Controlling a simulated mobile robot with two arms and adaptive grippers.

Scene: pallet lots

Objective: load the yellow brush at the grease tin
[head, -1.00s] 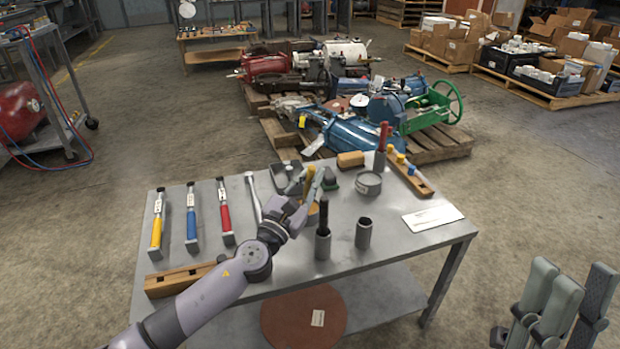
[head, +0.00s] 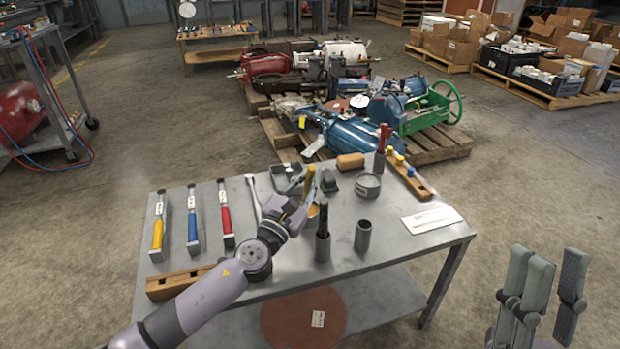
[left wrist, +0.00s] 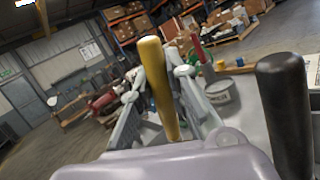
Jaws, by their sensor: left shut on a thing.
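My left gripper (head: 311,188) is above the middle of the metal table, shut on the yellow brush (head: 310,174). The brush's yellow handle stands up, slightly tilted, between the fingers in the left wrist view (left wrist: 157,80). Its bristle end is hidden by the gripper. My right gripper (head: 552,278) is open and empty at the lower right, off the table.
A dark-handled brush stands in a grey cup (head: 323,246), with an empty cup (head: 363,235) beside it. A red handle (head: 382,139) stands behind the tin, near a wooden rack (head: 420,188). Yellow, blue and red tools lie left. A white card (head: 431,219) lies right.

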